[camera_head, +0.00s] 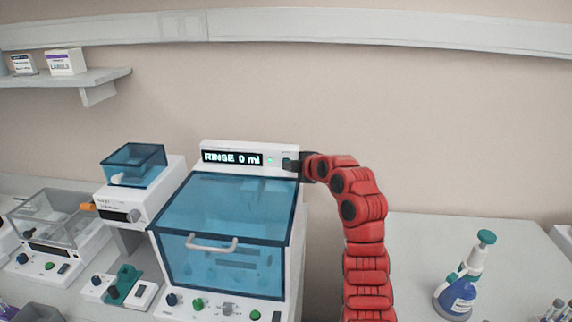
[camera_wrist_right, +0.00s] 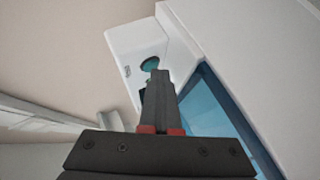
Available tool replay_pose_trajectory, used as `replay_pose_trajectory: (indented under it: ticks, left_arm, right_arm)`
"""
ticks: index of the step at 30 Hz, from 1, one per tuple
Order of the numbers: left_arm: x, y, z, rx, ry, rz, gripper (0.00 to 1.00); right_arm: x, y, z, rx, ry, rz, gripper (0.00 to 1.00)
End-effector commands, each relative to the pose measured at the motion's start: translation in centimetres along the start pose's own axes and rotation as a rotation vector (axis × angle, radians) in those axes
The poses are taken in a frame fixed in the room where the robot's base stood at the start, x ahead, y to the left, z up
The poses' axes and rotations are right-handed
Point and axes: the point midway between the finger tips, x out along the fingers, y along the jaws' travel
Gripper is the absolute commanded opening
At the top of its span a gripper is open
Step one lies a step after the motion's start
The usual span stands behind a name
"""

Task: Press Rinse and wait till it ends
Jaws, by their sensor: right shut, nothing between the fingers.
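In the right wrist view, my shut fingers (camera_wrist_right: 159,78) point at a round teal button (camera_wrist_right: 150,64) on the white panel (camera_wrist_right: 138,45). The tips partly cover the button's lower edge; I cannot tell whether they touch it. In the head view the gripper mostly hides the button. My left gripper is not in view.
The machine's blue clear lid (camera_head: 225,215) with a pale handle (camera_head: 212,243) is closed below the display. Knobs and a green button (camera_head: 198,304) line its front. Smaller devices stand at left.

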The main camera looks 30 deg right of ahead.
Motion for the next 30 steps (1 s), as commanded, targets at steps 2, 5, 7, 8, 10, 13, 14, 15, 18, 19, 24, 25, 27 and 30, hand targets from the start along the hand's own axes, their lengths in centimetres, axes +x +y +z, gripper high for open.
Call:
replay_pose_trajectory:
  ticks: [2, 5, 7, 8, 10, 13, 14, 15, 18, 19, 24, 25, 27, 30]
  left_arm:
    - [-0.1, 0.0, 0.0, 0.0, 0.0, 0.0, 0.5]
    - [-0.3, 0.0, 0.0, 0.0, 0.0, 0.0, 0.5]
    - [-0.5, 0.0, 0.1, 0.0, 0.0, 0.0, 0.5]
    - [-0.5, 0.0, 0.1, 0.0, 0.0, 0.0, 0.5]
    - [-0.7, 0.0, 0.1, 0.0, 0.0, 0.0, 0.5]
    - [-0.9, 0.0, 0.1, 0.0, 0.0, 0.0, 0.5]
    - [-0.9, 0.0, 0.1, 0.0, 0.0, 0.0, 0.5]
    - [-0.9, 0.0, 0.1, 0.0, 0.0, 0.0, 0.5]
    - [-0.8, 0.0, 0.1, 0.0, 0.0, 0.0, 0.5]
    - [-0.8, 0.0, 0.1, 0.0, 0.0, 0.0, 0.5]
    - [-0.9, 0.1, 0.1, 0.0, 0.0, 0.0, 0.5]
    - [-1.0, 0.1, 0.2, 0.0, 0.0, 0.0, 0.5]
    - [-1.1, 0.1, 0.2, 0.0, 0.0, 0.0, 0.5]
    - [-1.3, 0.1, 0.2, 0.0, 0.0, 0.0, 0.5]
  right_arm:
    - [0.0, 0.0, 0.0, 0.0, -0.001, 0.001, 0.0]
    - [-0.2, -0.2, -0.1, -0.001, -0.001, 0.001, 0.0]
    - [-0.4, -0.5, -0.3, -0.001, -0.001, 0.001, 0.0]
    - [-0.5, -0.6, -0.3, -0.001, -0.001, 0.0, 0.0]
    - [-0.8, -0.8, -0.5, -0.001, -0.001, -0.001, 0.0]
    - [-1.1, -1.0, -0.7, 0.001, -0.001, -0.001, 0.0]
    - [-1.1, -1.0, -0.7, 0.001, -0.001, -0.001, 0.0]
    - [-1.2, -1.0, -0.8, 0.001, -0.001, -0.001, 0.0]
    - [-1.2, -0.9, -0.8, 0.001, -0.001, -0.001, 0.0]
    - [-1.2, -0.9, -0.8, 0.001, -0.001, -0.001, 0.0]
    - [-1.4, -1.1, -0.9, -0.001, 0.0, 0.001, 0.0]
    - [-1.5, -1.1, -1.0, -0.002, 0.0, 0.002, 0.0]
    - [-1.9, -1.4, -1.4, -0.003, 0.0, 0.004, 0.0]
    - [-2.6, -2.0, -1.8, -0.002, 0.0, 0.0, 0.0]
